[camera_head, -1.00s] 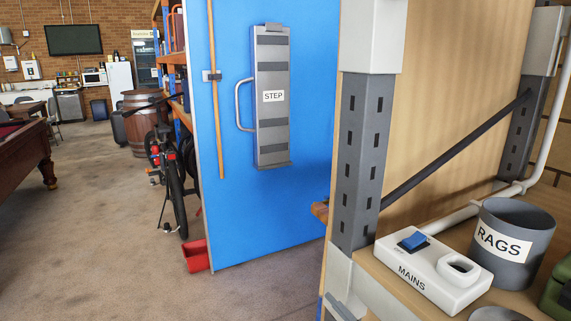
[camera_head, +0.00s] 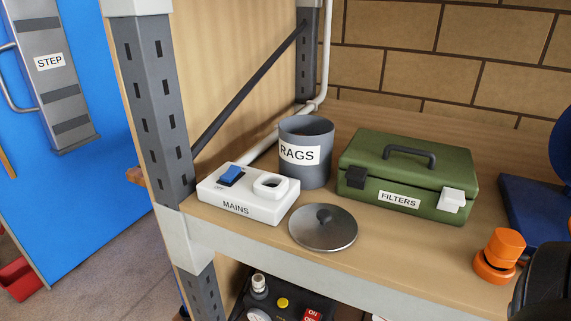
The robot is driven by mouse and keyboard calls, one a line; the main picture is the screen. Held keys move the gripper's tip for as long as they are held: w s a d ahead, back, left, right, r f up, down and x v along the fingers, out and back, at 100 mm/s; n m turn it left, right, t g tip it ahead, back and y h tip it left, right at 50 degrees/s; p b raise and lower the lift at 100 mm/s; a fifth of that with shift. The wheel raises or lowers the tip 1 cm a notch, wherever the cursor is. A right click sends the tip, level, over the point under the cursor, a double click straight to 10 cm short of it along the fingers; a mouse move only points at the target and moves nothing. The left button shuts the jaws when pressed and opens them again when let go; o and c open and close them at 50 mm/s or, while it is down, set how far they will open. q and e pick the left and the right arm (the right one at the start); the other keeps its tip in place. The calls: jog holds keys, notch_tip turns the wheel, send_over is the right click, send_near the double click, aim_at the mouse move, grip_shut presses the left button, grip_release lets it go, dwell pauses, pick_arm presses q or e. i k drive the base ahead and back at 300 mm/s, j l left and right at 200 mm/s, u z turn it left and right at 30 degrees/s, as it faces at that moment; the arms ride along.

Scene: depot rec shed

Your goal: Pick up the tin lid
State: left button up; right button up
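The round grey metal tin lid (camera_head: 322,236) with a dark knob in its middle lies flat on the wooden shelf, near the front edge. It sits in front of the grey RAGS tin (camera_head: 318,174), which is open at the top, and just right of the white MAINS box (camera_head: 240,208). The whole lid is in plain sight and nothing covers it.
A green FILTERS box (camera_head: 385,190) stands right of the tin. An orange knob-like object (camera_head: 499,255) is near the front edge. A grey upright (camera_head: 155,115) borders the shelf on the left. A dark rounded shape (camera_head: 548,285), unclear, cuts the lower right corner.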

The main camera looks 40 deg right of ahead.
aim_at(319, 227)
jog(key=z, duration=1.3)
